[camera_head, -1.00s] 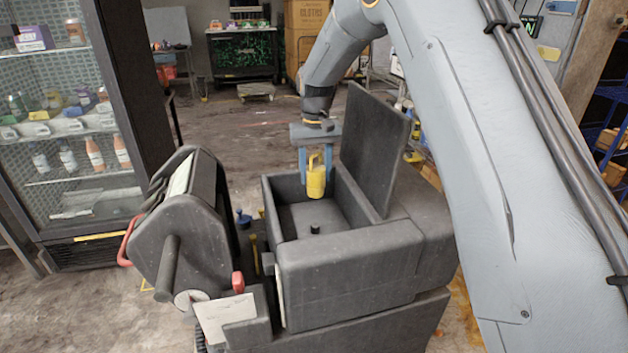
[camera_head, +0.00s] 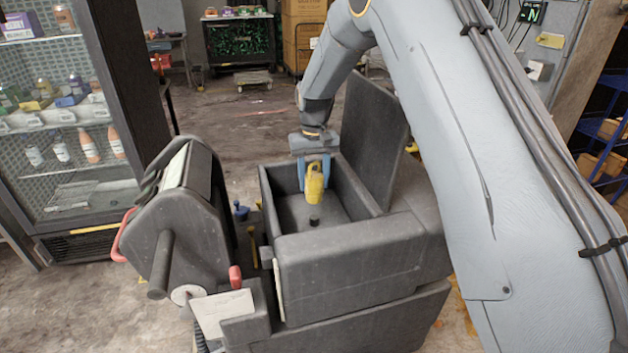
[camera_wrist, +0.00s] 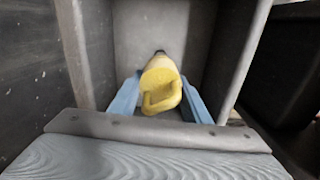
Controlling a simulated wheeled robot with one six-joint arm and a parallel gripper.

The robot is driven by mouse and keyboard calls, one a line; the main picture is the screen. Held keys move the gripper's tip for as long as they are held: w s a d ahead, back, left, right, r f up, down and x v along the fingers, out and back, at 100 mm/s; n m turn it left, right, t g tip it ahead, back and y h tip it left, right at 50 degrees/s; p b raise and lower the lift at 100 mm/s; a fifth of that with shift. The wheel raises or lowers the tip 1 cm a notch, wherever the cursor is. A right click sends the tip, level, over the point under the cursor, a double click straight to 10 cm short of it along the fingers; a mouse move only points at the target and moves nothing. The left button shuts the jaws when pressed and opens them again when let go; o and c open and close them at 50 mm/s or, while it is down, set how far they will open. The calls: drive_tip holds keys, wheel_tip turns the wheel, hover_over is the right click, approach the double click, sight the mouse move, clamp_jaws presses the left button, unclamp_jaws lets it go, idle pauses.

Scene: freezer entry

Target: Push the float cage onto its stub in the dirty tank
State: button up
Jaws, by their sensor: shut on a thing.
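The yellow float cage (camera_head: 314,188) is held by my gripper (camera_head: 313,180), whose blue fingers are shut on it. It hangs inside the open grey dirty tank (camera_head: 348,248), slightly tilted. The dark stub (camera_head: 314,222) stands up from the tank floor, just below the cage in the head view; a small gap seems to show between them. In the wrist view, the cage (camera_wrist: 161,88) with its loop handle sits between the blue fingers (camera_wrist: 160,98). A dark tip shows just past its far end, and I cannot tell whether they touch.
The tank's raised lid (camera_head: 372,135) stands at its right side. A grey drum-like unit (camera_head: 185,230) with a red handle is to the left. A blue knob (camera_head: 241,212) and a yellow lever (camera_head: 253,245) sit between them. A glass-door cabinet (camera_head: 75,130) stands at far left.

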drive_tip(key=shift+s+r, duration=0.1)
drive_tip(key=shift+s, duration=0.05)
drive_tip(key=b, duration=0.2)
hover_over(314, 215)
drive_tip(key=shift+s+f, duration=0.1)
drive_tip(key=shift+f, duration=2.85)
drive_tip(key=shift+f+b, duration=0.95)
drive_tip(key=shift+f, duration=0.95)
drive_tip(key=shift+r, duration=0.2)
drive_tip(key=shift+r+p, duration=0.75)
drive_tip(key=shift+r, duration=0.7)
drive_tip(key=shift+f+b, duration=0.45)
drive_tip(key=shift+f, duration=0.55)
